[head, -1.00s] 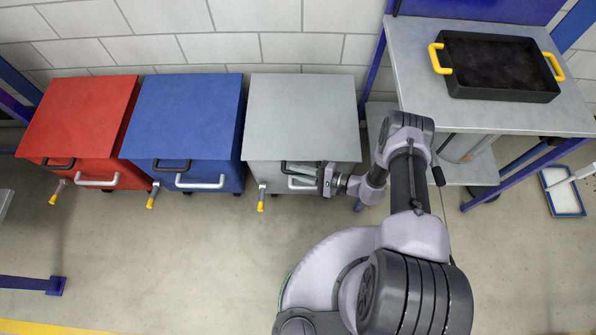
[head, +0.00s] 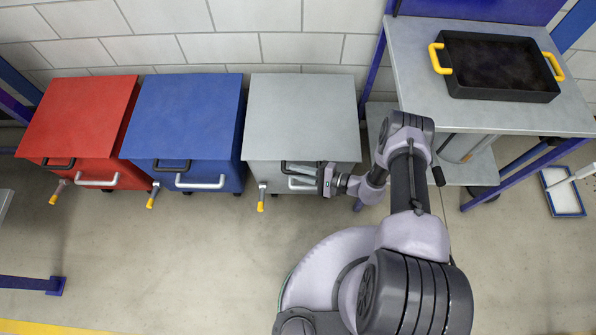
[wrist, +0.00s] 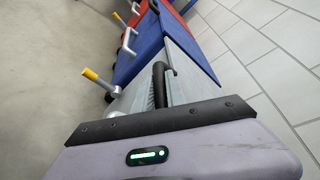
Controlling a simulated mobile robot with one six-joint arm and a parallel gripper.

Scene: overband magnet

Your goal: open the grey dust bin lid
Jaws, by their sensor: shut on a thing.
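The grey dust bin (head: 265,172) stands at the right end of a row of three bins. Its flat grey lid (head: 302,112) lies closed on top. A black handle (head: 291,165) sits at the lid's front edge, above a silver bar handle (head: 293,184) on the bin's front. My gripper (head: 306,173) reaches in from the right and is shut on the black handle. In the wrist view the black handle (wrist: 158,82) rises just beyond the gripper's dark edge; the fingertips are hidden there.
A blue bin (head: 185,115) and a red bin (head: 80,112) stand to the left. A yellow-tipped lever (head: 261,200) sticks out at the grey bin's front left. A table with a black tray (head: 500,91) is at right. The floor in front is clear.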

